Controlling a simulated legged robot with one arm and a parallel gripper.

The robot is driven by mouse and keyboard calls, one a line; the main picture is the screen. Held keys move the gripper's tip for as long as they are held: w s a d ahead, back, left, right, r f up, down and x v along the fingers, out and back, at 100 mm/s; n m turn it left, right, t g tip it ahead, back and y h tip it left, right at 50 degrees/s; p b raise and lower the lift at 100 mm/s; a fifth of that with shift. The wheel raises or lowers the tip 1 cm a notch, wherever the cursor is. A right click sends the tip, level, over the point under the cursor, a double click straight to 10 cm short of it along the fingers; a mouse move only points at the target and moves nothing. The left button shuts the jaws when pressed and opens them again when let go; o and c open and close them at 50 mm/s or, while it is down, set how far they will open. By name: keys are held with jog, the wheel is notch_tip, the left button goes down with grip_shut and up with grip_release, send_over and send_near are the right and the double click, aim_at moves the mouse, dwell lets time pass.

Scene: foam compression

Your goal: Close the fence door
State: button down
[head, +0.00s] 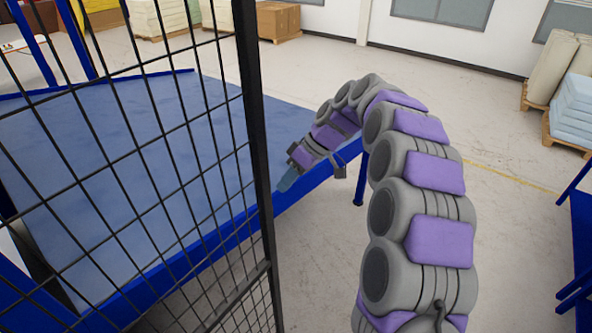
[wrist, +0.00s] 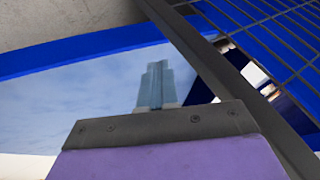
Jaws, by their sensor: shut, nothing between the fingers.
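The fence door (head: 257,140) is a black wire-mesh panel with a dark upright edge post, filling the left of the head view. Its dark bar and mesh also cross the upper right of the wrist view (wrist: 215,70). My gripper (head: 284,184) is at the end of my curled grey and purple arm, just right of the door's edge post. In the wrist view the blue-grey fingers (wrist: 154,84) are together and empty, left of the dark bar. I cannot tell whether they touch the door. The door's latch and hinges are not visible.
A blue-topped table (head: 215,95) with a blue rim lies behind the mesh, and my gripper is by its right edge. Pallets with boxes (head: 278,20) stand at the back. Stacked bags (head: 575,105) and a blue frame (head: 580,230) are at right. The floor between is clear.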

aim_at(117, 327)
jog(key=s+a+b, duration=0.2)
jog(key=s+a, duration=0.7)
jog(key=s, duration=0.3)
jog(key=s+a+b, duration=0.2)
jog(key=s+a, duration=0.8)
jog(key=s, duration=0.2)
jog(key=s+a+b, duration=0.3)
jog(key=s+a, duration=0.6)
jog(key=s, duration=0.2)
jog(key=shift+s+a, duration=0.4)
